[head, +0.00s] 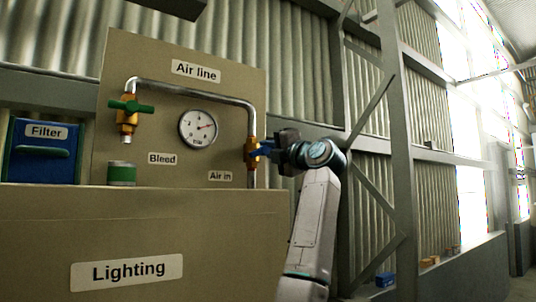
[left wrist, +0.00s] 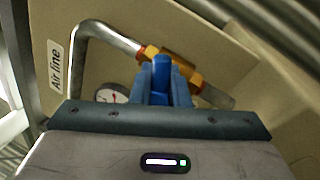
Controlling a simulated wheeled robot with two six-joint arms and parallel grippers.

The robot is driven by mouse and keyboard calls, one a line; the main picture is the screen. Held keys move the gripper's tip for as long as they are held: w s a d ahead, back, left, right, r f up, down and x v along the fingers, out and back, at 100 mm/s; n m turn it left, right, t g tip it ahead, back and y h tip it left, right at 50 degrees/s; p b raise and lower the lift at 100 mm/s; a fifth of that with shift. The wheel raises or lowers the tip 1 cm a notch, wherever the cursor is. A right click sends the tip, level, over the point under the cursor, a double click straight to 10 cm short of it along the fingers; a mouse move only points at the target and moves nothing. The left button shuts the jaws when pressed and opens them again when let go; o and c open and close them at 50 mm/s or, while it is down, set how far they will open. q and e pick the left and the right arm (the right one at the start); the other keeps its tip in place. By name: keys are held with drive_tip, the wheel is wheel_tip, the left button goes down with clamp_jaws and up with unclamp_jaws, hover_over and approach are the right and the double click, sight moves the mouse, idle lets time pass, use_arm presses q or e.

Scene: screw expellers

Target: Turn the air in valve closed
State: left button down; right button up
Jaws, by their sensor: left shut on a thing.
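The air in valve is a brass body (head: 251,153) on the vertical pipe at the right of the air line panel, above the "Air in" label (head: 220,176). Its blue handle (head: 265,148) shows to the right of the body, partly hidden by my gripper. My left gripper (head: 274,150) is at the handle and shut on it. In the left wrist view the blue handle (left wrist: 161,66) sits between the two blue-grey fingers (left wrist: 162,86), in front of the brass body (left wrist: 188,74). How far the handle is turned is hard to tell. My right gripper is not in view.
A green-handled bleed valve (head: 128,107) hangs at the left of the panel (head: 210,110), above a green-banded cup (head: 122,174). A pressure gauge (head: 198,128) is between the valves. A blue filter box (head: 42,152) stands left. The lighting cabinet (head: 200,235) fills the front.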

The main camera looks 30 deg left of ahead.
use_arm(q)
drive_tip(key=shift+f+m+t+b, duration=0.2)
drive_tip(key=shift+m+t+b, duration=0.3)
drive_tip(key=shift+m, duration=0.85)
drive_tip(key=shift+f+m+t+b, duration=0.15)
drive_tip(key=shift+m+t+b, duration=0.35)
drive_tip(key=shift+m, duration=0.85)
drive_tip(key=shift+w, duration=0.1)
drive_tip(key=c, duration=1.5)
unclamp_jaws()
drive_tip(key=shift+o, duration=0.2)
drive_tip(key=shift+d, duration=0.1)
